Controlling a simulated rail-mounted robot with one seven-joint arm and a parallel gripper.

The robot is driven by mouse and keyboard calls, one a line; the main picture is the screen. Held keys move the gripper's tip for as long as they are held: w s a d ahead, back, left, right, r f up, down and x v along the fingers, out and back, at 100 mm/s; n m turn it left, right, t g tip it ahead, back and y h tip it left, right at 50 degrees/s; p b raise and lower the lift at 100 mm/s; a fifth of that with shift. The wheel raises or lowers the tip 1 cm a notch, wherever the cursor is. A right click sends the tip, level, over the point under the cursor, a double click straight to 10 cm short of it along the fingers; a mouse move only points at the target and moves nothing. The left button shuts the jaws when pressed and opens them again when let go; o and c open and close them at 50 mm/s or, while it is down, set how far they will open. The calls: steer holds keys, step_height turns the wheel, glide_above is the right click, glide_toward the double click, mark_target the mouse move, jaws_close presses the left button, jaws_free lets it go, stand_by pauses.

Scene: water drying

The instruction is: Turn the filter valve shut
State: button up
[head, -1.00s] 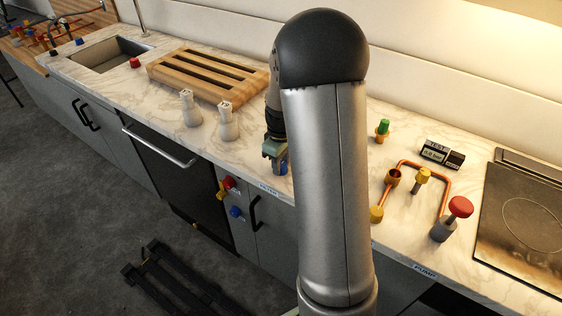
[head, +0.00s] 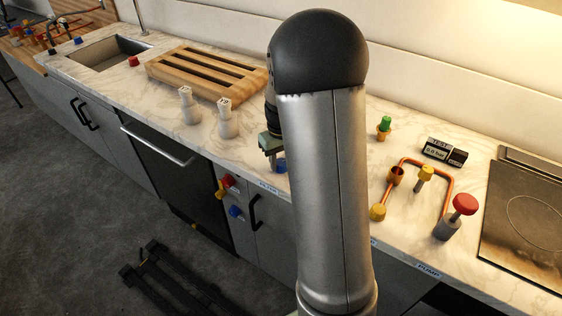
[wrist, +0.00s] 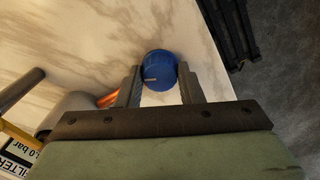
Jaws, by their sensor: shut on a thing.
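The blue knob (wrist: 160,66) of the filter valve sits near the counter's front edge, between the two fingers of my gripper (wrist: 158,76) in the wrist view. The fingers are shut on its sides. An orange copper pipe (wrist: 108,99) and a grey cylindrical part show beside it. A panel reading "FILTER" and "0 bar" (wrist: 18,152) is at lower left. In the head view, my gripper (head: 271,147) points down at the blue knob (head: 281,167), which is partly hidden by my arm, above a "FILTER" label (head: 268,186).
Two white bottles (head: 227,119) and a slatted wooden rack (head: 205,74) stand left of my gripper. To the right are copper pipework (head: 449,182), a red-topped valve (head: 465,204), a small display (head: 444,151) and a cooktop (head: 525,220).

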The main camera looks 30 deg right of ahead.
mark_target(281, 162)
steer(key=m+b, duration=0.1)
steer(key=m, duration=1.1)
steer(key=shift+r, duration=0.1)
steer(key=shift+m, duration=0.3)
stand_by(0.3)
steer(key=o, duration=1)
steer(key=shift+c, duration=0.2)
step_height(281, 162, up, 17)
steer(key=shift+r+b, duration=0.2)
steer(key=shift+b, duration=0.1)
